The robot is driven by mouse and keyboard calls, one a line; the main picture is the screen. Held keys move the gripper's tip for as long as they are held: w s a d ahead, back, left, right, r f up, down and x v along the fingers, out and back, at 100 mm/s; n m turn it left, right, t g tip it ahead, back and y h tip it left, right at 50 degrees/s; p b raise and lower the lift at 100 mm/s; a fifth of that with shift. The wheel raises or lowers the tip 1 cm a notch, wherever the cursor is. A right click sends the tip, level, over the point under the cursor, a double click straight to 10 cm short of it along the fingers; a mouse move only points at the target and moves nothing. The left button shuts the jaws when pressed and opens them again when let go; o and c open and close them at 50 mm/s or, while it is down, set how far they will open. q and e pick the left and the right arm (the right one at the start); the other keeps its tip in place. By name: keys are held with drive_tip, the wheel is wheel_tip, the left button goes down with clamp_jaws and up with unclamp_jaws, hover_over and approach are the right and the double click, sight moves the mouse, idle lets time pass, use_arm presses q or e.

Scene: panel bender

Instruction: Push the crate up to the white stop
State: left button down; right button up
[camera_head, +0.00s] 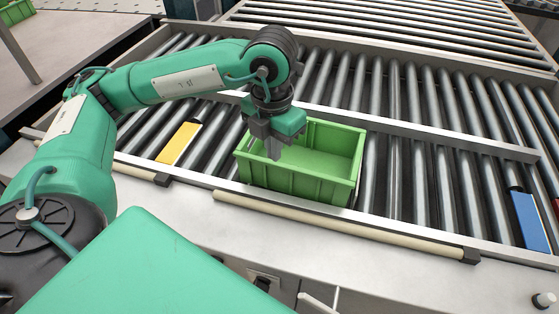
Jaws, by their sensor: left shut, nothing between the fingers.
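The green open crate (305,184) sits on the roller conveyor, near its front rail, and looks empty. My left gripper (273,152) is shut and points down at the crate's left end. Its fingers overlap the crate's left part and seem to be within the rim; I cannot tell whether they touch a wall. I cannot make out a white stop on the rollers for certain. A yellow plate (179,143) lies left of the crate, and a blue plate (530,220) is at the far right. My right gripper is not in view.
A metal divider rail (430,131) runs behind the crate. A cream bar (340,225) lines the front edge. The rollers (420,180) between the crate and the blue plate are clear. A bit of red shows at the right edge. Another green crate (15,10) is at top left.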

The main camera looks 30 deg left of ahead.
sight(284, 168)
use_arm(q)
drive_tip(key=w+f+n+p, duration=0.1)
drive_tip(key=w+f+p, duration=0.2)
drive_tip(key=f, duration=0.7)
drive_tip(key=shift+n+p, duration=0.4)
drive_tip(key=shift+p, duration=0.75)
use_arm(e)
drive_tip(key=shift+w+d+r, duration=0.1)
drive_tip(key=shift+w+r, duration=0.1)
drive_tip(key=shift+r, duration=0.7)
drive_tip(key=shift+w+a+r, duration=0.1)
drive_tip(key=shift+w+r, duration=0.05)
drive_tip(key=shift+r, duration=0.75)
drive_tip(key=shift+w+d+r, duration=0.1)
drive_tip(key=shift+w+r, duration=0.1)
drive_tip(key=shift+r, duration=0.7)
use_arm(q)
drive_tip(key=shift+a, duration=0.1)
drive_tip(key=shift+w+f+b, duration=0.1)
drive_tip(key=shift+w+b, duration=0.55)
drive_tip(key=shift+b, duration=0.55)
drive_tip(key=shift+w+r, duration=0.15)
drive_tip(key=shift+r, duration=0.05)
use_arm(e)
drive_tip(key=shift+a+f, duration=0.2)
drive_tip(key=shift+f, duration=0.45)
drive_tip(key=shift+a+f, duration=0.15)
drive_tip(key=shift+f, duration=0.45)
use_arm(q)
drive_tip(key=shift+f, duration=0.1)
